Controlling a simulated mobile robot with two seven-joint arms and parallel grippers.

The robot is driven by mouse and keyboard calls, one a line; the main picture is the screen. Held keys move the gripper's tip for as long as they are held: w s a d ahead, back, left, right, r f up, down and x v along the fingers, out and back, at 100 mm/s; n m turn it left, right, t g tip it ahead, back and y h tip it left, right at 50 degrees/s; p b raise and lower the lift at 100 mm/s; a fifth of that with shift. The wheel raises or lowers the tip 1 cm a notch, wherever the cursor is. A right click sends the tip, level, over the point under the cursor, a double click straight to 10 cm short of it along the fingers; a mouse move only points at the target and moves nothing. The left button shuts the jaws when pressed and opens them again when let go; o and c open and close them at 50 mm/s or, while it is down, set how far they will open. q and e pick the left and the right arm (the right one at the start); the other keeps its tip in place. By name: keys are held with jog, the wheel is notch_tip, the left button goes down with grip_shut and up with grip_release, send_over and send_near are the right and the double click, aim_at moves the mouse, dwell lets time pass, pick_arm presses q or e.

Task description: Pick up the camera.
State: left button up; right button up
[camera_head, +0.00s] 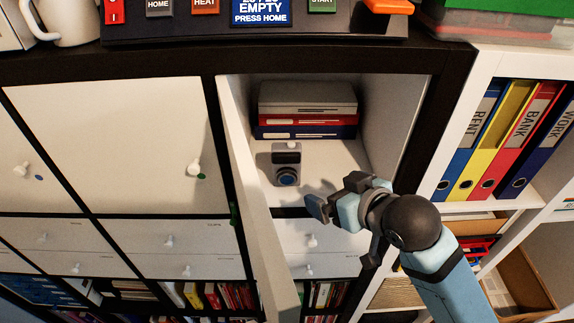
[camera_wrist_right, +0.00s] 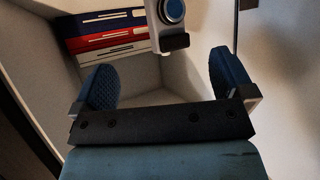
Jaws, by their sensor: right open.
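The camera (camera_head: 286,164) is a small grey device with a round blue-ringed lens. It stands in the open cubby, in front of a stack of flat items. In the right wrist view the camera (camera_wrist_right: 172,18) shows at the top, beyond my fingertips and partly cut off by the frame edge. My right gripper (camera_head: 335,196) is at the cubby's front opening, to the lower right of the camera and apart from it. In the right wrist view my right gripper (camera_wrist_right: 163,82) has its two blue-padded fingers spread wide with nothing between them. My left gripper is not in view.
The stack of grey, red and blue flat items (camera_head: 307,108) lies behind the camera. The open cubby door (camera_head: 262,222) hangs on the left. The cubby's side walls are close. Binders (camera_head: 500,140) fill the shelf at right; a labelled machine (camera_head: 255,22) stands on top.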

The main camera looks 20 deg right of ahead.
jog(key=t+y, duration=0.1)
jog(key=t, duration=0.1)
send_near(289, 147)
jog(key=shift+n, duration=0.3)
jog(key=p+x, duration=0.3)
jog(key=x, duration=0.6)
jog(key=shift+w+a+f, duration=0.1)
jog(key=shift+w, duration=0.25)
jog(key=shift+w+a+f, duration=0.1)
jog(key=shift+w+f, duration=0.05)
jog(key=shift+w, duration=0.05)
jog(key=shift+s, duration=0.1)
jog(key=shift+c, duration=0.8)
jog(key=c, duration=1.1)
jog(key=shift+c, duration=0.4)
